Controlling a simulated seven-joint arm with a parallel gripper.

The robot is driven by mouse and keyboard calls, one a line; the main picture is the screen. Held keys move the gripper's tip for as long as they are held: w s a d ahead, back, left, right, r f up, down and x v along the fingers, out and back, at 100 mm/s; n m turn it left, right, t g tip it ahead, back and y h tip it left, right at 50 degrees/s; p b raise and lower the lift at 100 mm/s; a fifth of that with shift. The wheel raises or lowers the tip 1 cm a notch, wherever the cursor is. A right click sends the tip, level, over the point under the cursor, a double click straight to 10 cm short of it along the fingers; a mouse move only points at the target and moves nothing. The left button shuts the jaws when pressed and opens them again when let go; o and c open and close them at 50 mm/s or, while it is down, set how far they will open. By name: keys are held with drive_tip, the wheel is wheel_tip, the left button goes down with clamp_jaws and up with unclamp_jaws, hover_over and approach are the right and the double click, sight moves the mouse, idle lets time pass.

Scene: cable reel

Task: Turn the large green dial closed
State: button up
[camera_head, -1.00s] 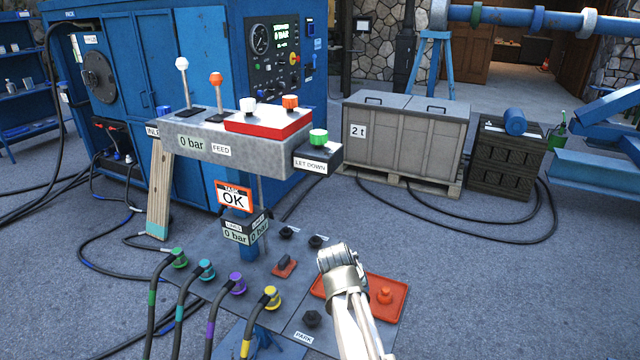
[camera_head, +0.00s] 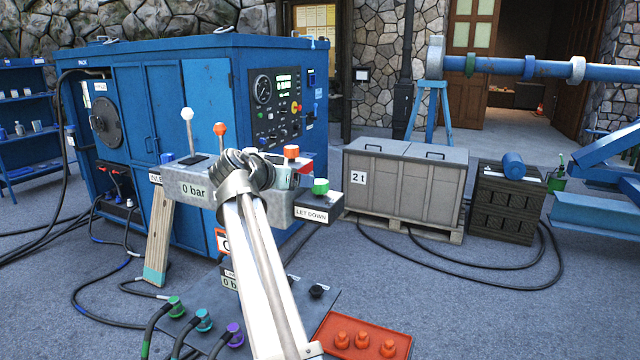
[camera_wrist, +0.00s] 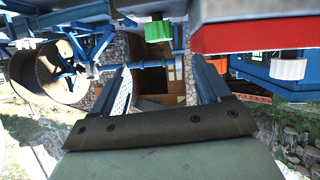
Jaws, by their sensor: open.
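The green dial (camera_head: 320,186) has a white base and sits on the dark box labelled LET DOWN, at the right end of the grey console (camera_head: 270,211). In the wrist view, the green dial (camera_wrist: 158,31) hangs upside down at the top, beyond the fingers. My gripper (camera_wrist: 162,78) is open and empty, its two fingers spread. In the head view my wrist covers the middle of the console, left of the dial, and hides the fingers. The gripper appears apart from the dial. Whether the dial is open or closed cannot be told.
An orange knob (camera_head: 291,151) stands on the console's red block beside the dial. White (camera_head: 187,114) and orange (camera_head: 220,129) levers rise at the left. A red tray (camera_head: 398,344) with orange knobs lies below. The grey crate (camera_head: 405,175) stands behind on the right.

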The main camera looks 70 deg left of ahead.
sight(319, 182)
drive_tip(key=shift+m, duration=0.5)
drive_tip(key=x, duration=1.4)
drive_tip(key=shift+w+d+r, duration=0.1)
drive_tip(key=shift+w+r, duration=0.05)
drive_tip(key=c, duration=0.9)
drive_tip(key=shift+c, duration=0.2)
